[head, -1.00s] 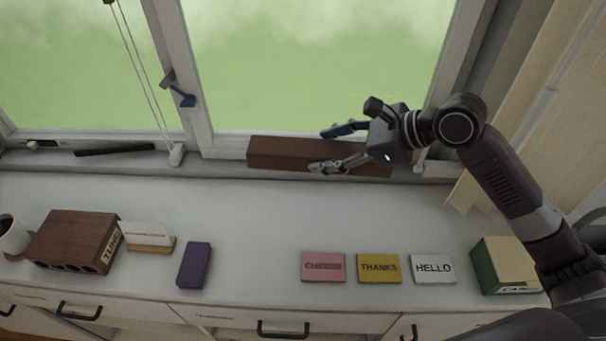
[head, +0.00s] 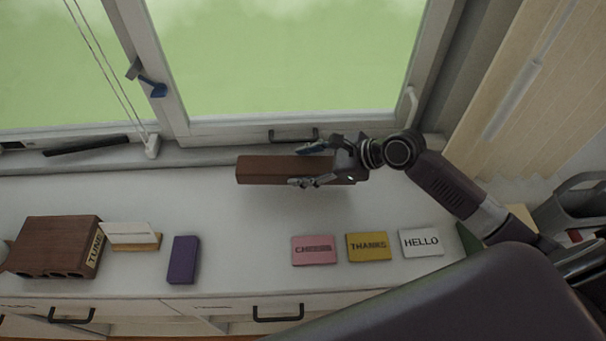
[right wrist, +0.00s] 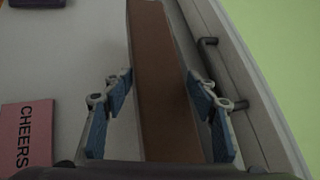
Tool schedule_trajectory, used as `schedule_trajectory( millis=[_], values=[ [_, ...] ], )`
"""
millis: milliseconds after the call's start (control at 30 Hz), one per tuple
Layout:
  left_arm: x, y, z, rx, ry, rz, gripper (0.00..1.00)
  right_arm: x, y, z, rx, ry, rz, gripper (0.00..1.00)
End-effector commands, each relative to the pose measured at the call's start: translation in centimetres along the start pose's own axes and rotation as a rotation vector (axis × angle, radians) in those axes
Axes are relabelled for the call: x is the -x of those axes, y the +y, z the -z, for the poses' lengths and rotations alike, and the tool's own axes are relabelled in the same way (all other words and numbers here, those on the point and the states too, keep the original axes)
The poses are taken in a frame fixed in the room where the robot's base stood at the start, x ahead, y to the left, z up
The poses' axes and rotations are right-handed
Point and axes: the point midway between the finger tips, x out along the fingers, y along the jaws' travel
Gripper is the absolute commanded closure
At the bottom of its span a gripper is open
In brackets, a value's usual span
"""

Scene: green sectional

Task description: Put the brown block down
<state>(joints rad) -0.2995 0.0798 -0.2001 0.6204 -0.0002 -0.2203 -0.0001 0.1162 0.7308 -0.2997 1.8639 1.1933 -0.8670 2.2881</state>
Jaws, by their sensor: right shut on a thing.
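The brown block (head: 265,170) is a long bar lying roughly level over the back of the white counter, just in front of the window sill. My right gripper (head: 306,166) is shut on it near its right end, with one finger on each long side. In the right wrist view the block (right wrist: 160,80) runs away from me between the blue finger pads. I cannot tell whether its underside touches the counter. My left gripper is not in view.
On the white counter (head: 215,210), pink (head: 314,251), yellow (head: 368,247) and white (head: 420,243) cards lie towards the front. A purple block (head: 183,260) and a wooden holder (head: 55,246) are at left. The counter between block and cards is clear.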

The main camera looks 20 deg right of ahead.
Motion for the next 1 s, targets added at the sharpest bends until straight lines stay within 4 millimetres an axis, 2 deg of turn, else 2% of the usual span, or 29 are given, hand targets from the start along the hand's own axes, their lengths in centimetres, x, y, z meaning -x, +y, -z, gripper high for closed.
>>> schedule_trajectory(
  millis=[333, 600, 633, 800, 1000],
  values=[
    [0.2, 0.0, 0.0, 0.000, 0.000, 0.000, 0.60, -2.5, 0.9, 3.3, -0.003, 0.001, -0.001, 0.76],
    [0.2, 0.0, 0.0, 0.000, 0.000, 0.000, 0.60, -2.7, 1.0, 3.6, 0.000, 0.000, 0.000, 0.76],
    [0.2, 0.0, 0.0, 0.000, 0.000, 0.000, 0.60, -2.7, 1.1, 3.6, 0.000, 0.001, 0.000, 0.44],
    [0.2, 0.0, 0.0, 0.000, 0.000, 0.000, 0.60, -2.7, 1.0, 3.6, 0.000, 0.000, 0.000, 0.28],
    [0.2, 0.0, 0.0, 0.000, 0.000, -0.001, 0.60, -2.7, 1.0, 3.6, 0.000, 0.000, 0.000, 0.28]
  ],
)
